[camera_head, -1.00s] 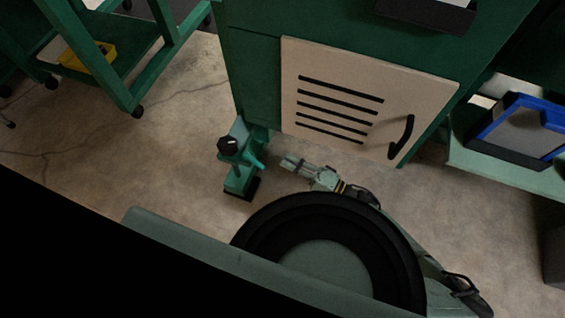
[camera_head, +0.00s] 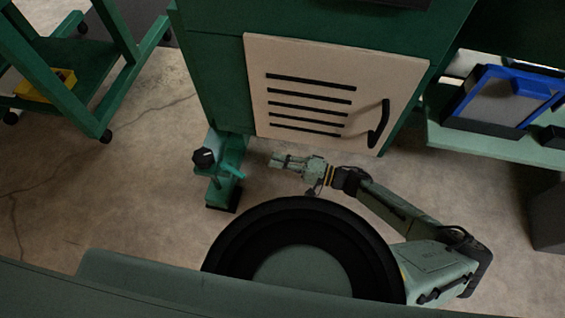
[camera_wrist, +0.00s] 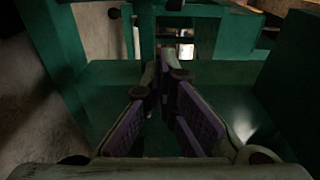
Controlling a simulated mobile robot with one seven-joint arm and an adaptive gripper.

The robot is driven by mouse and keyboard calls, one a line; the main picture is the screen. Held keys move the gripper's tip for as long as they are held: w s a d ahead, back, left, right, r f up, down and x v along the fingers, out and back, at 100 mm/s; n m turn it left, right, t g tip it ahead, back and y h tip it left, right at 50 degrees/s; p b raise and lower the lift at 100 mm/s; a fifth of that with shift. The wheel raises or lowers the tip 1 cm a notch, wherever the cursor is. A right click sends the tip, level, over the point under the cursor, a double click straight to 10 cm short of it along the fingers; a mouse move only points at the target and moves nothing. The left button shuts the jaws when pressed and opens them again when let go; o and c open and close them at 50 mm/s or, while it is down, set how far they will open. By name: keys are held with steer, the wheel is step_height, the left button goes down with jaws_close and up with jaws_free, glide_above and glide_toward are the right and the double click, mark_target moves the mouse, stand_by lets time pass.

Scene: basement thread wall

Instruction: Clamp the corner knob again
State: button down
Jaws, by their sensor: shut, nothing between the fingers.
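The corner knob (camera_head: 204,157) is black and round, on top of a green corner post with a teal lever (camera_head: 228,168), at the lower left corner of the green cabinet. My gripper (camera_head: 275,160) is to the right of the knob and lever, apart from both, low in front of the cabinet. It is shut and empty. In the wrist view, my gripper's purple-padded fingers (camera_wrist: 164,75) meet at their tips, in front of green structure. I cannot tell for sure whether the knob shows in the wrist view.
A beige slotted door (camera_head: 335,95) with a black handle (camera_head: 379,125) is above my gripper. A green cart (camera_head: 85,115) with a yellow bin (camera_head: 48,86) stands at the left. A blue-edged bin (camera_head: 500,100) is on a shelf at the right. Bare floor lies left of the post.

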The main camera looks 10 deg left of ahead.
mark_target(233, 171)
steer(key=s+a, duration=0.3)
steer(key=a, duration=0.4)
steer(key=shift+s+a+r+t+p, duration=0.15)
steer(key=shift+t+p, duration=0.15)
steer(key=shift+p, duration=0.45)
steer(key=shift+m, duration=0.3)
